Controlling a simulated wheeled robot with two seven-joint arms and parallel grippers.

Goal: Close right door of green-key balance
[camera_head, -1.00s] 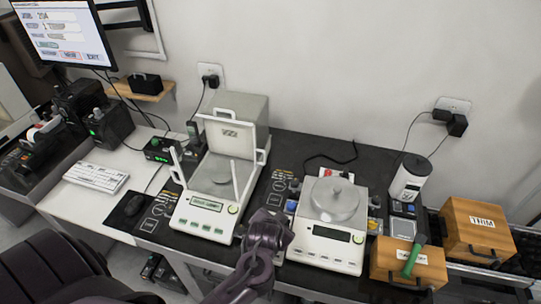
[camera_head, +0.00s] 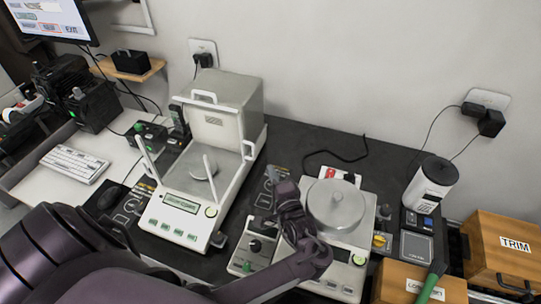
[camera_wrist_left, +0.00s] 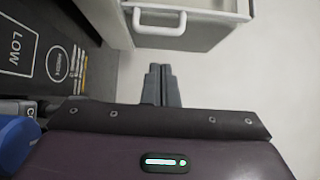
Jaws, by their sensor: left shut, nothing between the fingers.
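The green-key balance (camera_head: 173,222) is the white one at left, with green keys along its front and a round pan (camera_head: 203,168). A white loop handle (camera_head: 248,150) sits at the right side of its housing, towards the rear, and the right side by the pan looks open. My left gripper (camera_head: 272,174) is shut and empty, to the right of the balance and apart from it. In the left wrist view its fingertips (camera_wrist_left: 160,70) are below a white loop handle (camera_wrist_left: 158,29) on a pale housing, with a gap between. My right gripper is not in view.
A second balance (camera_head: 338,206) stands to the right, partly behind my left arm. A control box (camera_head: 247,262) with a green button lies between the balances. A white canister (camera_head: 431,186) and wooden boxes (camera_head: 497,245) stand further right. The dark table behind is mostly clear.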

